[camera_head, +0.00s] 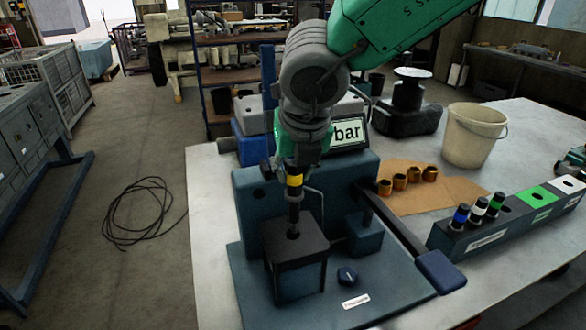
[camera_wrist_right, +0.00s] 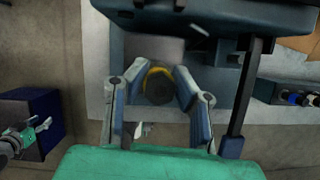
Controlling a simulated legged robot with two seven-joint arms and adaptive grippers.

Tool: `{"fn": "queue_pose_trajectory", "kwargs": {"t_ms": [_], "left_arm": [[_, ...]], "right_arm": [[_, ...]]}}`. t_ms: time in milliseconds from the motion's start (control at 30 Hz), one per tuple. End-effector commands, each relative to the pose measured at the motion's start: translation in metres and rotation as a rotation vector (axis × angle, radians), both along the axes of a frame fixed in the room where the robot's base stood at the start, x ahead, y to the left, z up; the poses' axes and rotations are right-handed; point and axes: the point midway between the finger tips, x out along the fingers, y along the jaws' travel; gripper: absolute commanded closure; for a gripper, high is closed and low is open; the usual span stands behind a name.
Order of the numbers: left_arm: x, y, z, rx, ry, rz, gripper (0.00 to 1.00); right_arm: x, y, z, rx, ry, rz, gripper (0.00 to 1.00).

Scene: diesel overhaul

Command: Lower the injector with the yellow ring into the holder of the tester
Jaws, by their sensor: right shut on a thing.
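The injector with the yellow ring (camera_head: 294,187) is upright in my right gripper (camera_head: 291,166). Its dark lower end is at the hole in the top of the holder (camera_head: 296,262), a dark block on the tester's base. How deep the tip sits cannot be told. In the right wrist view my right gripper (camera_wrist_right: 160,98) has its two fingers on either side of the injector's round top, with the yellow ring (camera_wrist_right: 158,71) showing around it. A grey and green part (camera_wrist_right: 28,138) at that view's left edge looks like my left gripper; its fingers are unclear.
The tester (camera_head: 250,205) has a display reading "bar" (camera_head: 348,133) and a side lever (camera_head: 438,270). To the right stand a rack (camera_head: 480,240) with blue, white and green ringed injectors, several brass sleeves (camera_head: 400,181) on cardboard, and a bucket (camera_head: 474,135). The front right table is clear.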

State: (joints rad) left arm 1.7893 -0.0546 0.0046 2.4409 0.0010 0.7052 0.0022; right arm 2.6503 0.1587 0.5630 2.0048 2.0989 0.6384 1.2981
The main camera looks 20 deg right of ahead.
Motion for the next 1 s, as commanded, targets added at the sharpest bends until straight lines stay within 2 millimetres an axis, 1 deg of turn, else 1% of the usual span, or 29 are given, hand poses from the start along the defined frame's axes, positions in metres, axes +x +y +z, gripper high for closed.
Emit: {"fn": "queue_pose_trajectory", "kwargs": {"t_ms": [800, 1000], "left_arm": [[0.0, 0.0, -0.021, 0.0, 0.0, 0.0, 0.6], [0.0, 0.0, -0.022, 0.0, 0.0, 0.0, 0.6]], "right_arm": [[0.0, 0.0, -0.03, 0.001, 0.0, 0.0, 1.0], [0.0, 0.0, -0.031, 0.001, -0.001, 0.0, 1.0]]}}
